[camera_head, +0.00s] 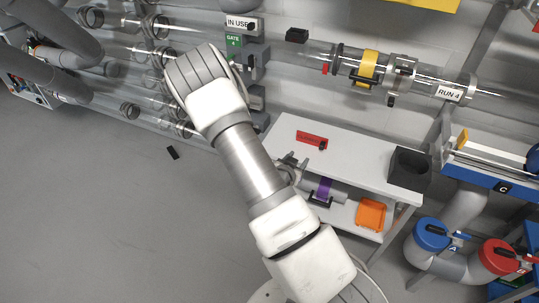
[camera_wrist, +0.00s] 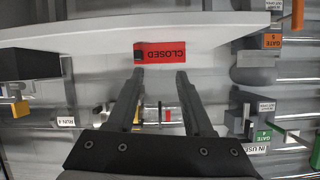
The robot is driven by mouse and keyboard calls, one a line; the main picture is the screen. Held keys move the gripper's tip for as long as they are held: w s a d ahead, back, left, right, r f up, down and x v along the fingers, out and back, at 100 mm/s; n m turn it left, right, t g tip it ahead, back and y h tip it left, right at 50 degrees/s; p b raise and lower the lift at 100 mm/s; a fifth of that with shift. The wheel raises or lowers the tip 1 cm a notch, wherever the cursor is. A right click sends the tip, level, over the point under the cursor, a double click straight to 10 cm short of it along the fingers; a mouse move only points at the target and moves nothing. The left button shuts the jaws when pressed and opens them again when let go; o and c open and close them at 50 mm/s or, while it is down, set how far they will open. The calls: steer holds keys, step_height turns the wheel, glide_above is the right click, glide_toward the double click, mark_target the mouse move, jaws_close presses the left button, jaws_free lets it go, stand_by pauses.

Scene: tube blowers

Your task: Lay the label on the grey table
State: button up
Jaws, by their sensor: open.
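The label (camera_head: 312,139) is a red strip with a small black block at one end. In the head view it lies on the top of the grey table (camera_head: 350,158), toward its left part. In the wrist view the label (camera_wrist: 160,53) reads CLOSED, upside down, just beyond my fingertips. My gripper (camera_head: 296,162) is open and empty at the front-left edge of the table. In the wrist view my gripper (camera_wrist: 160,75) has its two fingers apart, with the label ahead of the gap and no finger visibly gripping it.
A dark open box (camera_head: 410,168) stands at the table's right end. An orange bin (camera_head: 371,214) and a purple-banded tube (camera_head: 325,189) are on the lower shelf. Clear tubes (camera_head: 420,82) run along the wall behind. A small black piece (camera_head: 172,152) lies on open floor.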

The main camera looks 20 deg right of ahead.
steer(key=a+r+n+y, duration=0.4)
steer(key=a+r+y, duration=0.5)
steer(key=a+r, duration=0.85)
steer(key=s+a+r+n+g, duration=0.1)
steer(key=s+a+r+n, duration=0.1)
steer(key=s+r, duration=0.5)
steer(key=s+a+r+n+g+y, duration=0.1)
steer(key=s+r+n, duration=0.4)
steer(key=s, duration=0.9)
step_height(320, 180, up, 2)
steer(key=shift+s+a+r+g, duration=0.15)
steer(key=shift+s+a+g, duration=0.15)
steer(key=shift+a+g, duration=0.15)
